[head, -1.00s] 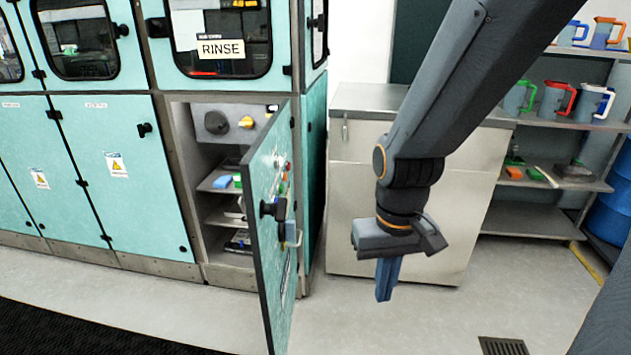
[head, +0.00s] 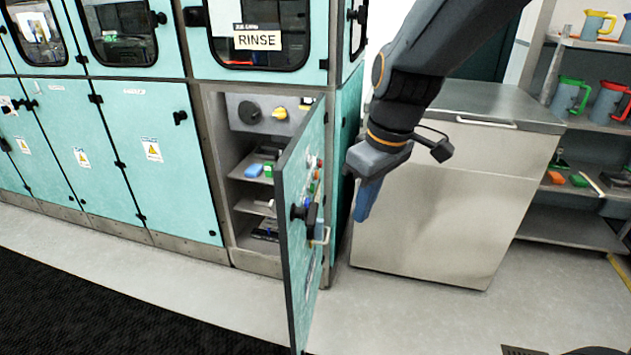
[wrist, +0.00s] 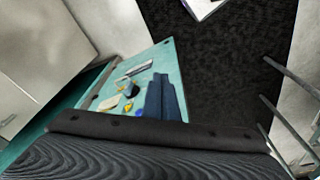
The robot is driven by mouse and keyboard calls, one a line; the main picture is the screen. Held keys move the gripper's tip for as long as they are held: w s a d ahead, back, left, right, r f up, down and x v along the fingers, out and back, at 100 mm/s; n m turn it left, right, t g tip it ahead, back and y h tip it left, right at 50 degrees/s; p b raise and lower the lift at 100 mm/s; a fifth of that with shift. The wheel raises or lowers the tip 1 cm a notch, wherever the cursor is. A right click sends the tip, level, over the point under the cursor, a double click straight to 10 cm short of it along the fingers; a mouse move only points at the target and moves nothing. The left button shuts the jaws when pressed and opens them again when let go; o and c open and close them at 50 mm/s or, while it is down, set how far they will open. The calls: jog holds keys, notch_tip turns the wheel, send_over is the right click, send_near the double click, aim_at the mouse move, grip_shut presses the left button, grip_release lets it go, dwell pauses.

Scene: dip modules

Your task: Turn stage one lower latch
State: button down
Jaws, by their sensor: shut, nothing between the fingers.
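Black latches sit on the teal lower doors in the head view: one at the upper right of the door (head: 150,165) left of the open bay, a latch (head: 180,116), and another further left (head: 27,104). I cannot read which door is stage one. My gripper (head: 361,208) is shut and empty, pointing down, well right of these latches and beyond the open door. In the wrist view its blue fingers (wrist: 165,98) show against the open door's inner face, apart from it as far as I can tell. No closed-door latch is clear there.
A teal door (head: 300,230) stands open below the RINSE sign (head: 258,40), sticking out between my gripper and the closed doors. A steel cabinet (head: 440,200) stands right, with a shelf (head: 560,225) of jugs beyond. Black mat (head: 90,310) and clear floor lie in front.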

jog(key=w+a+r+n+t+y+p, duration=0.1)
jog(key=w+a+r+n, duration=0.15)
jog(key=r, duration=0.35)
jog(key=w+a+r+n+p, duration=0.1)
jog(key=a+r+n+p, duration=0.1)
jog(key=a+r+n, duration=0.25)
jog(key=p, duration=0.2)
send_over(311, 204)
jog(key=s+d, duration=0.1)
jog(key=s, duration=0.1)
notch_tip(311, 204, down, 11)
jog(key=shift+w+r, duration=0.1)
jog(key=shift+w+f, duration=0.4)
jog(key=shift+f, duration=0.3)
jog(key=shift+w, duration=0.1)
